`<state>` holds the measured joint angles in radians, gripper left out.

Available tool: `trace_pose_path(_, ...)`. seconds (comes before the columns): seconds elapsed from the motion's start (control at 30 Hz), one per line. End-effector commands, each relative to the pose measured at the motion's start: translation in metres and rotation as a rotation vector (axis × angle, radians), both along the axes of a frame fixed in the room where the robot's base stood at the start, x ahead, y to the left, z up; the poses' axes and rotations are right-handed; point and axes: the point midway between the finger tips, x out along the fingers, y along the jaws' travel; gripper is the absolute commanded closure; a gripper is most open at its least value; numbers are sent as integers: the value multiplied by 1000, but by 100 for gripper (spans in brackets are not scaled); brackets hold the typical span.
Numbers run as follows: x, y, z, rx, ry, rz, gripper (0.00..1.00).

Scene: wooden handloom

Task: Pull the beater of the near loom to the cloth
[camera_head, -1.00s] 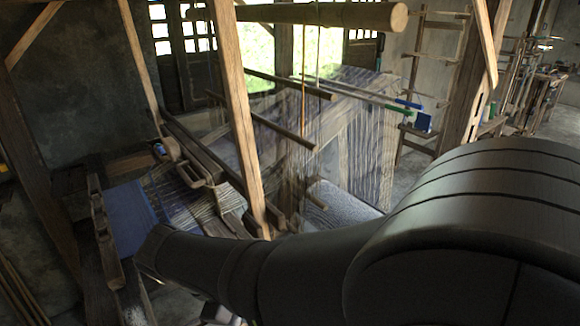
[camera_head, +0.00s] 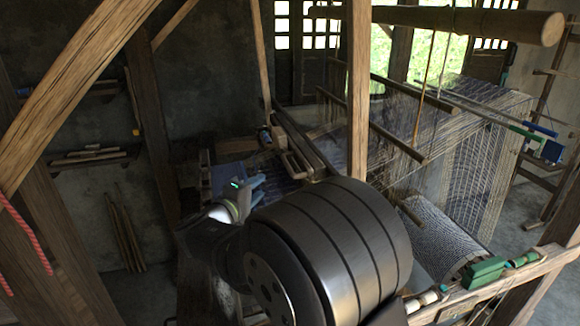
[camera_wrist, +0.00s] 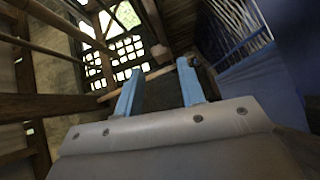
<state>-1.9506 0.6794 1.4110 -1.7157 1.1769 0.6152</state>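In the head view, the near loom has a long dark wooden beam (camera_head: 305,138) slanting beside its threads, which looks like the beater; its lower end is hidden behind a post and my arm. The blue cloth (camera_head: 224,178) lies to the left of it, partly covered by my gripper. My gripper (camera_head: 250,184) has blue fingers and hovers by the cloth, apart from the beam as far as I can tell. In the wrist view my gripper (camera_wrist: 158,78) has its two fingers well apart with nothing between them. A blue surface (camera_wrist: 255,95), perhaps the cloth, fills the right side there.
An upright wooden post (camera_head: 358,95) stands just beyond my arm. A thick round beam (camera_head: 470,22) crosses the top. A patterned cloth roll (camera_head: 440,240) and a green block (camera_head: 484,272) are at lower right. Hanging threads (camera_head: 480,160) fill the right side.

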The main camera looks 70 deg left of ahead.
Motion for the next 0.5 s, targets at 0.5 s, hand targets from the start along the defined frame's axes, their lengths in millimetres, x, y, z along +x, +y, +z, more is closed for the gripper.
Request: trace_pose_path(0.5,79,76,-10,-3,-1,-6,64)
